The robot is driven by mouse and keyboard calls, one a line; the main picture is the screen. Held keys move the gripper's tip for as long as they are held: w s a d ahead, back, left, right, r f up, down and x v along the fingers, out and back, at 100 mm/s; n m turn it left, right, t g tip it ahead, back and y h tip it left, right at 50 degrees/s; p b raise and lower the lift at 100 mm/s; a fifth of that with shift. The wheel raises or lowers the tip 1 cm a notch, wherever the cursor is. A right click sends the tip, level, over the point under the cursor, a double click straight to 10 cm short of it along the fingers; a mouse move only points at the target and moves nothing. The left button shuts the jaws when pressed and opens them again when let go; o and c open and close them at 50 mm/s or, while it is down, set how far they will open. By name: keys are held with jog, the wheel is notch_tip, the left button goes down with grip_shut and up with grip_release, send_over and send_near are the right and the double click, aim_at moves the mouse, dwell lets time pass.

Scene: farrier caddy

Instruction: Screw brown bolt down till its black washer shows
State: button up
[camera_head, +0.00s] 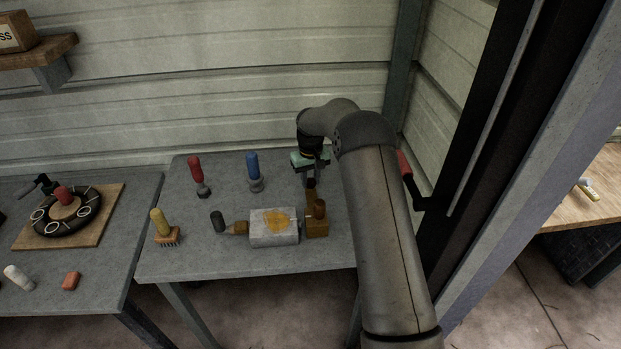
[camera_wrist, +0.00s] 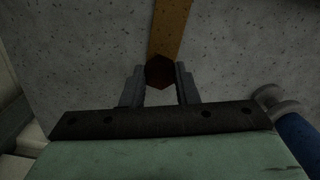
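My gripper (camera_head: 311,178) points down near the bolt. In the wrist view my gripper (camera_wrist: 159,84) has its fingers apart, one on each side of the head. I see no clear contact. No black washer is visible.
A grey box (camera_head: 274,238) with a yellow patch sits left of the block. A blue-handled tool (camera_head: 254,171), a red-handled tool (camera_head: 198,176) and a yellow-handled brush (camera_head: 163,229) stand farther left on the table (camera_head: 190,262). A wall rises behind.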

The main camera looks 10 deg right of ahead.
aim_at(310, 181)
jog(key=shift+f+m+b, duration=0.2)
jog(key=shift+m+b, duration=0.2)
jog(key=shift+b, duration=0.2)
jog(key=shift+m+b, duration=0.65)
jog(key=shift+m, duration=0.05)
jog(key=m, duration=0.1)
jog(key=m+b, duration=0.1)
jog(key=shift+r+m, duration=0.25)
jog(key=shift+m, duration=0.05)
jog(key=o, duration=1)
notch_tip(310, 181, up, 17)
jog(key=b, duration=0.1)
jog(key=shift+r, duration=0.2)
